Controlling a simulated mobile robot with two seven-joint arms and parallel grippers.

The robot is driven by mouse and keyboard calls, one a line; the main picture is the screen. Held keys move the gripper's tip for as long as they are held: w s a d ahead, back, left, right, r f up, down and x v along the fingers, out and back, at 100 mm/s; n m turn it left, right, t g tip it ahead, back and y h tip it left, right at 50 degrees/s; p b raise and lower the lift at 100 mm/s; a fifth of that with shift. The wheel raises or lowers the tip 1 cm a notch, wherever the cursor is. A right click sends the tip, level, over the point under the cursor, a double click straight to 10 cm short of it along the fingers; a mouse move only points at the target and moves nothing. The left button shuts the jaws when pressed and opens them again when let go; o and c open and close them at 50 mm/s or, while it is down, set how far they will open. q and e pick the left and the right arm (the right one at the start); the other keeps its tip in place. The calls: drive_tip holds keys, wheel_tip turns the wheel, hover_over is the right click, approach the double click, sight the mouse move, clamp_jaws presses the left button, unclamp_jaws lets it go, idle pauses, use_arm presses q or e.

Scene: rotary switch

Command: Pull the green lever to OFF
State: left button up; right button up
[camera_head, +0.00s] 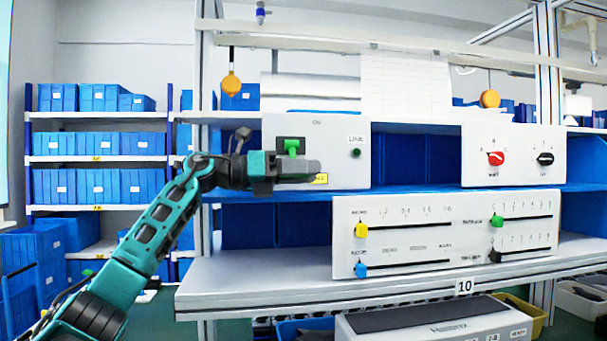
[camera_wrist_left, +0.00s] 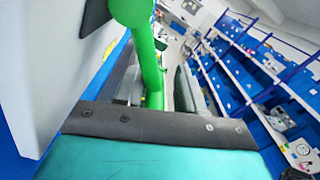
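The green lever (camera_head: 291,147) sticks out of a dark slot on the left of a white panel (camera_head: 337,150), below the "ON" label. Its rounded green end and stem fill the top middle of the left wrist view (camera_wrist_left: 146,50). My left gripper (camera_head: 300,170) reaches in from the left just below the lever's knob, in front of the panel. In the left wrist view, the grey fingers (camera_wrist_left: 160,88) look apart, with the green stem between them. Whether they touch it is hard to tell. The gripper covers the lower panel, including part of a yellow label (camera_head: 320,178). My right gripper is not in view.
A small dark green "LINE" knob (camera_head: 356,152) is on the same panel. A panel with red (camera_head: 495,158) and black (camera_head: 545,158) rotary knobs stands right. A slider panel (camera_head: 445,234) stands on the bench below. Blue bins fill the shelves.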

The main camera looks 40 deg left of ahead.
use_arm(q)
drive_tip(key=shift+o, duration=0.9)
drive_tip(key=shift+s+a+f, duration=0.1)
drive_tip(key=shift+s+a, duration=0.05)
drive_tip(key=b+v, duration=0.3)
drive_tip(key=v, duration=0.9)
drive_tip(key=shift+s, duration=0.25)
